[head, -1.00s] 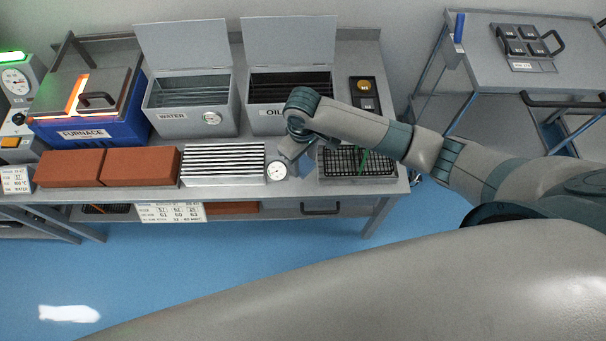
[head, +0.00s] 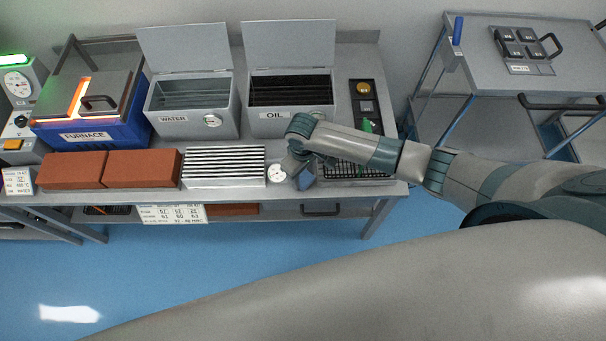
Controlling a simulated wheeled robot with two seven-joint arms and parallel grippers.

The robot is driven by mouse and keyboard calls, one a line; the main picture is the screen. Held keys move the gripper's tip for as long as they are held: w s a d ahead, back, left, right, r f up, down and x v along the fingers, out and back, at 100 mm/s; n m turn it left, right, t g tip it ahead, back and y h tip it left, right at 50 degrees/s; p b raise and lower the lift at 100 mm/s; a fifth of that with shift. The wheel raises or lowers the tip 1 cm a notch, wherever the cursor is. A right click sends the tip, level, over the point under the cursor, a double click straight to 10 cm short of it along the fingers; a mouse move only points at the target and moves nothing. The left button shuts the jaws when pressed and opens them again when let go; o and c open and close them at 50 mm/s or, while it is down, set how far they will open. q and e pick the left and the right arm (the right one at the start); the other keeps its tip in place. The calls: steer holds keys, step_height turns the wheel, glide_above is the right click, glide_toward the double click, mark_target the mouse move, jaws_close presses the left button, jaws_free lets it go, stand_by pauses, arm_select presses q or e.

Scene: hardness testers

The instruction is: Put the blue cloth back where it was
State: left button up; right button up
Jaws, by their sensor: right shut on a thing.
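The blue cloth (head: 306,179) shows as a small blue patch at the front of the steel bench, between the round white dial gauge (head: 277,173) and the black wire-mesh tray (head: 350,171). My right gripper (head: 299,170) is directly over it, pointing down, and is shut on the cloth. My wrist and forearm hide part of the cloth and part of the tray. I cannot tell whether the cloth touches the bench top. My left gripper is out of view.
The oil tank (head: 283,122) and water tank (head: 185,122) stand open behind, beside the furnace (head: 88,133). A ribbed metal block (head: 224,167) and red bricks (head: 142,169) line the front left. A control strip (head: 363,105) lies behind my forearm. A cart (head: 520,80) stands right.

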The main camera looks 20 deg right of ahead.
mark_target(303, 177)
steer(key=shift+f, duration=0.25)
steer(key=shift+f, duration=0.2)
steer(key=o, duration=0.8)
steer(key=shift+o, duration=0.2)
steer(key=shift+r, duration=0.15)
step_height(303, 177, up, 12)
steer(key=b, duration=0.1)
steer(key=shift+r, duration=0.1)
